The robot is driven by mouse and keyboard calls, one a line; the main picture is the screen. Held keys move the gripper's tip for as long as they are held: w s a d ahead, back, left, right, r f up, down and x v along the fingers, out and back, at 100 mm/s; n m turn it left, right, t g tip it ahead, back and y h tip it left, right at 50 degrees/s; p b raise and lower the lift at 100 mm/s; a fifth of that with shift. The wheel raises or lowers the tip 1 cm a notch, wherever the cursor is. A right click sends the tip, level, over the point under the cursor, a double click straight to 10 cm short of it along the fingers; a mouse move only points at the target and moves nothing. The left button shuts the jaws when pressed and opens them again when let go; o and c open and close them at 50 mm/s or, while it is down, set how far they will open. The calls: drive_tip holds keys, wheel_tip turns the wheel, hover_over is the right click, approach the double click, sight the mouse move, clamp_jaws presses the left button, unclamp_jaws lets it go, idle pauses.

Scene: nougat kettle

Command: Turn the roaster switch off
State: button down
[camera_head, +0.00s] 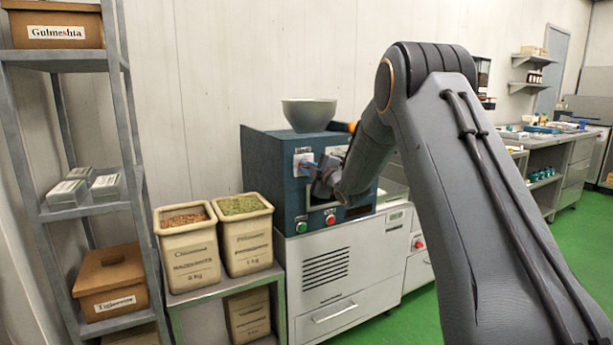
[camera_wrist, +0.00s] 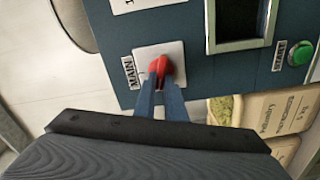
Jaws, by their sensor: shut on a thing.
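The roaster (camera_head: 270,170) is a dark blue box on a light cabinet, with a grey bowl on top. Its red switch (camera_wrist: 160,66) sits on a pale plate (camera_wrist: 148,52) labelled MAIN in the wrist view. My gripper (camera_wrist: 160,80) is at the switch, with its two blue fingers shut on the red lever. In the head view my gripper (camera_head: 312,172) reaches the roaster's front panel, and my arm hides part of that panel. The lever's exact setting is hard to tell, as the fingers cover part of it.
A red button (camera_head: 331,219) is low on the front. Two ingredient bins (camera_head: 187,247) stand left of the roaster, beside a metal shelf (camera_head: 68,60). Green floor (camera_head: 445,300) is open at right.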

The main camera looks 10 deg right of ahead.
drive_tip(key=shift+f+n+b, duration=0.15)
drive_tip(key=shift+n+b, duration=0.7)
drive_tip(key=shift+f+n+b, duration=0.15)
drive_tip(key=shift+n+b, duration=0.65)
drive_tip(key=shift+n, duration=0.05)
drive_tip(key=c, duration=1.8)
unclamp_jaws()
drive_tip(key=shift+a, duration=0.1)
drive_tip(key=shift+s+d+r, duration=0.1)
drive_tip(key=shift+s+d, duration=0.15)
drive_tip(key=shift+s, duration=0.25)
drive_tip(key=v, duration=0.6)
drive_tip(key=shift+s, duration=0.4)
